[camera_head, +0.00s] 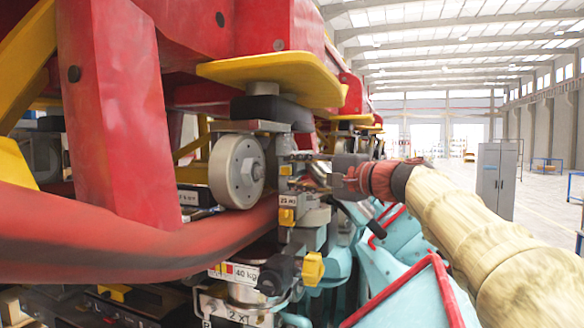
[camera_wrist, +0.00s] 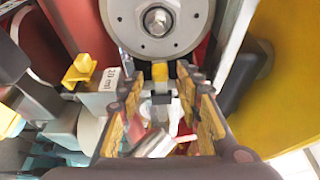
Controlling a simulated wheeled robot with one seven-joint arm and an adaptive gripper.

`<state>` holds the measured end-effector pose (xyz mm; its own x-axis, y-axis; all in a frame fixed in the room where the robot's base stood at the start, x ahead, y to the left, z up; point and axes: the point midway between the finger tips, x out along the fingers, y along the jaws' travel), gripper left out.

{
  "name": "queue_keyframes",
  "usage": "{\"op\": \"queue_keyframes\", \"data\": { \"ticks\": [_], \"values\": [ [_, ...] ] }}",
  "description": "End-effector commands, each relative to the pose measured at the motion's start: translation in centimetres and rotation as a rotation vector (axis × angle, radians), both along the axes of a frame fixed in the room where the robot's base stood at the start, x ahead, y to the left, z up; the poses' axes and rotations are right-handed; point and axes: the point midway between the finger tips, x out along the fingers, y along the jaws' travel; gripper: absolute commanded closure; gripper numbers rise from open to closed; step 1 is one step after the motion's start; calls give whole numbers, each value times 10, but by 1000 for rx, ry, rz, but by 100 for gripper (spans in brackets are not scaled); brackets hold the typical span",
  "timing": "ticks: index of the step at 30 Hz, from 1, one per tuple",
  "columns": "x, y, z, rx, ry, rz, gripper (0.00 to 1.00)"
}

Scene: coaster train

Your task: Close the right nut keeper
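A grey wheel (camera_head: 237,171) with a metal hub shows left of my gripper (camera_head: 318,168) in the head view. In the wrist view the same wheel (camera_wrist: 190,38) is at the top, with a hex nut (camera_wrist: 157,20) at its centre. My gripper (camera_wrist: 160,88) is open, its yellow-padded fingers standing apart. Between them, below the wheel, is a small metal part with a yellow tip (camera_wrist: 160,72), probably the right nut keeper. A shiny metal cylinder (camera_wrist: 153,143) lies nearer the camera between the fingers. I cannot tell whether the fingers touch either part, or how the keeper stands.
A thick red rail (camera_head: 130,238) runs below the wheel. Yellow-knobbed parts (camera_head: 313,269) and a labelled block (camera_wrist: 98,100) crowd the space beside my gripper. A yellow plate (camera_head: 275,75) hangs above. A grey cabinet (camera_head: 497,178) stands far off on open floor.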

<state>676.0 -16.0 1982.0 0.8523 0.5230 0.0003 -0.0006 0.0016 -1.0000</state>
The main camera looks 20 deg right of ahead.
Motion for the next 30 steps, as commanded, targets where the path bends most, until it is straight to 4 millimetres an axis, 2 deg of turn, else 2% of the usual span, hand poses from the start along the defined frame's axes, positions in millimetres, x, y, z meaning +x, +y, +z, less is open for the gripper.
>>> {"op": "queue_keyframes", "data": {
  "ticks": [6, 15, 30],
  "values": [
    [16, 10, 1, -1, -1, 0, 65],
    [18, 11, 0, -2, 0, -1, 65],
    [18, 11, -1, -1, 0, -1, 94]
  ]
}}
